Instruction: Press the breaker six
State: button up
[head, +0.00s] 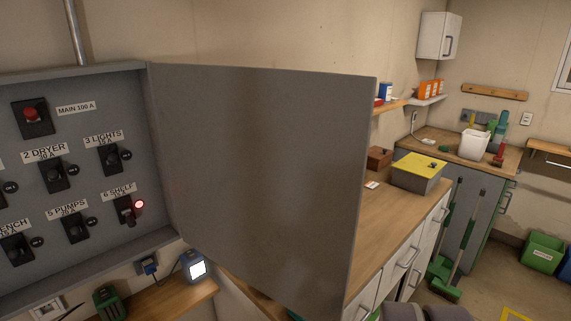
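Breaker six (125,211) is a black switch at the lower right of the grey breaker panel (82,105), at the left of the head view. Its label (118,190) starts with a 6, and the rest is hard to read. A small red lamp (139,204) beside it is lit. Its lever seems to point down, unlike its neighbours. The panel's grey door (262,180) stands open to the right of the switches.
Nearby are breakers five (75,227), three (114,158) and two (54,174), with dark lamps, and a red main button (34,115). A small lit-screen device (194,267) stands below on a wooden shelf (170,302). The door hides part of the workbench (388,223).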

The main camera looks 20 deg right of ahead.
aim_at(130, 220)
jog(key=i+l+z, duration=0.1)
jog(key=z, duration=0.25)
jog(key=i+l+z, duration=0.1)
jog(key=z, duration=0.3)
jog(key=i+l+u, duration=0.15)
jog(key=u, duration=0.3)
jog(key=i+l+u, duration=0.1)
jog(key=l+u, duration=0.35)
jog(key=i+l+u, duration=0.1)
jog(key=l+u, duration=0.2)
jog(key=u, duration=0.15)
jog(key=l+u, duration=0.75)
jog(key=u, duration=0.15)
jog(key=k+l+u, duration=0.15)
jog(key=l+u, duration=0.15)
jog(key=u, duration=0.15)
jog(key=i+j, duration=0.2)
jog(key=j, duration=0.15)
jog(key=i+j+z, duration=0.15)
jog(key=j, duration=0.25)
jog(key=i+j, duration=0.15)
jog(key=j, duration=0.2)
jog(key=i+j+z, duration=0.35)
jog(key=i+j, duration=0.6)
